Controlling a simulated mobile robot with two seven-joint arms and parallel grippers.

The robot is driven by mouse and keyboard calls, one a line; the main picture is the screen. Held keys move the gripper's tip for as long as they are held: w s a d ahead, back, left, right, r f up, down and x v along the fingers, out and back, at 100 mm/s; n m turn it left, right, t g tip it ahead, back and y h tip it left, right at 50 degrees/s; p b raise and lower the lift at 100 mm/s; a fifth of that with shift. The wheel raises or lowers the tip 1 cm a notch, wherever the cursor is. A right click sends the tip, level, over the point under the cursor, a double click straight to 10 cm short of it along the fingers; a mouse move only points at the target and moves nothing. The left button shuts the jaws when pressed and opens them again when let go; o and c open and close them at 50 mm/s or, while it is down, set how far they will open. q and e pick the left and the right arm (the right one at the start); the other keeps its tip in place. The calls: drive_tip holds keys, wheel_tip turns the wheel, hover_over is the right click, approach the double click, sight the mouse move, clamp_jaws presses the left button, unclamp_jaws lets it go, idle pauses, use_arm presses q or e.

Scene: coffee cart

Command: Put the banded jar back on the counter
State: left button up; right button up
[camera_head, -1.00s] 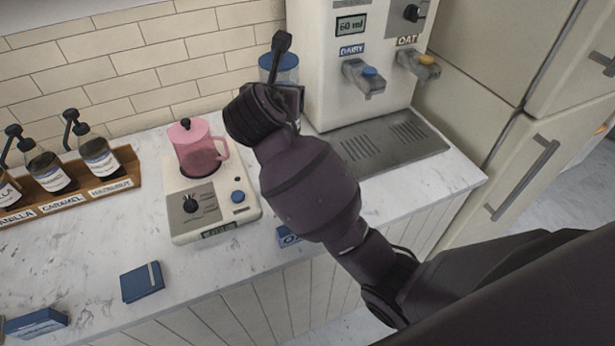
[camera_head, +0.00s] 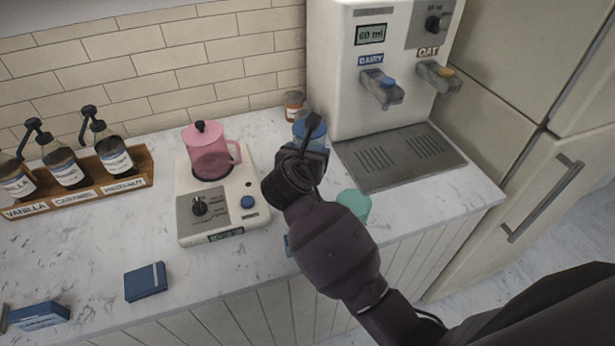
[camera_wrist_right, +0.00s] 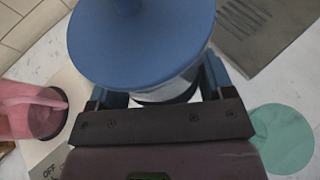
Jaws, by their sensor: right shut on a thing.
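A jar with a wide blue lid (camera_head: 311,130), which I take as the banded jar, is held by my right gripper (camera_head: 304,155). In the right wrist view its blue lid (camera_wrist_right: 145,40) fills the upper middle, with a clear and pale body below. The right gripper (camera_wrist_right: 160,92) is shut on the body, one finger on each side. The jar is over the counter (camera_head: 110,235), between the pink-jug machine and the drip tray. My wrist hides its base, so I cannot tell whether it touches the counter. My left gripper is not in view.
A small brown-lidded jar (camera_head: 293,104) stands behind by the wall. A pink jug (camera_head: 208,155) sits on the cream machine (camera_head: 225,215) to the left. The dispenser's drip tray (camera_head: 400,158) is to the right. A green disc (camera_head: 354,205) lies just right of my wrist.

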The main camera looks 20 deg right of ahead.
drive_tip(key=shift+f+b, duration=0.45)
drive_tip(key=shift+f, duration=2.9)
drive_tip(key=shift+f, duration=0.15)
drive_tip(key=o, duration=1.2)
drive_tip(key=shift+o, duration=0.2)
drive_tip(key=v, duration=1.2)
drive_tip(key=shift+p, duration=0.35)
drive_tip(key=shift+s, duration=0.1)
